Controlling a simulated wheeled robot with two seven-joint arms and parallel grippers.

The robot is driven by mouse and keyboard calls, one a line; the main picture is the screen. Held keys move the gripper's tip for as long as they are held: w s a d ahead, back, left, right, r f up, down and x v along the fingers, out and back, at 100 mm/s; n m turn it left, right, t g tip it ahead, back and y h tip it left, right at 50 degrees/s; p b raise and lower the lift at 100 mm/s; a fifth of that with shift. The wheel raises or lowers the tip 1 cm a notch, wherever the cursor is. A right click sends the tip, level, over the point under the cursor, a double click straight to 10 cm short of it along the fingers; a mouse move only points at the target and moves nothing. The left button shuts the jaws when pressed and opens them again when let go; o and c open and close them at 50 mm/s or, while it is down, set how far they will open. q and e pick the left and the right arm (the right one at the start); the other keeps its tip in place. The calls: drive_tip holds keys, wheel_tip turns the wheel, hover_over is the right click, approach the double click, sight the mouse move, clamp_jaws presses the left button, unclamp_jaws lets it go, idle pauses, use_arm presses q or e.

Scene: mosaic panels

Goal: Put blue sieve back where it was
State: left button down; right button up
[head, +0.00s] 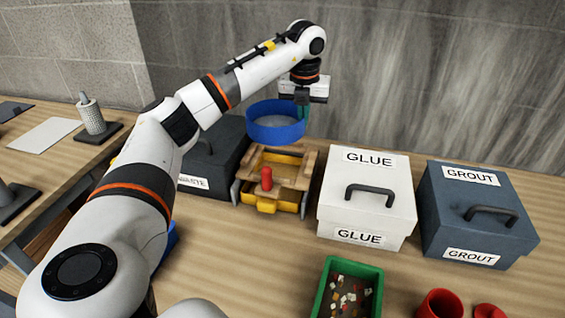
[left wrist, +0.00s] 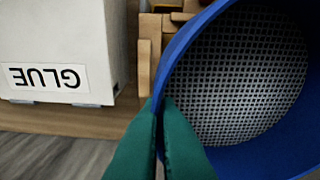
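The blue sieve (head: 275,128) is a round blue ring with a grey mesh bottom. My left gripper (head: 302,108) is shut on its rim at the right side and holds it up above the wooden frame. In the left wrist view the green fingertips (left wrist: 160,118) pinch the rim of the sieve (left wrist: 178,50), and the mesh fills the right side. The wooden frame (head: 308,165) stands on the table under the sieve, with a yellow drawer (head: 268,203) and a red knob (head: 267,178). My right gripper is in neither view.
A white GLUE box (head: 335,205) and a dark GROUT box (head: 440,215) stand right of the frame; a dark WASTE box (head: 215,160) stands left. A green tray (head: 325,300) with mosaic pieces and a red cup (head: 440,303) are in front. The table middle is clear.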

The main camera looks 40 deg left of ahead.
use_arm(q)
drive_tip(key=shift+w+f, duration=0.25)
drive_tip(key=shift+f, duration=0.35)
drive_tip(key=shift+r, duration=0.1)
wheel_tip(320, 180, down, 5)
drive_tip(key=shift+f+p, duration=0.2)
drive_tip(key=shift+p, duration=0.35)
wheel_tip(320, 180, down, 4)
drive_tip(key=shift+f+p, duration=0.1)
drive_tip(key=shift+p, duration=0.65)
drive_tip(key=shift+f, duration=0.15)
drive_tip(key=c, duration=1.6)
unclamp_jaws()
drive_tip(key=shift+c, duration=0.2)
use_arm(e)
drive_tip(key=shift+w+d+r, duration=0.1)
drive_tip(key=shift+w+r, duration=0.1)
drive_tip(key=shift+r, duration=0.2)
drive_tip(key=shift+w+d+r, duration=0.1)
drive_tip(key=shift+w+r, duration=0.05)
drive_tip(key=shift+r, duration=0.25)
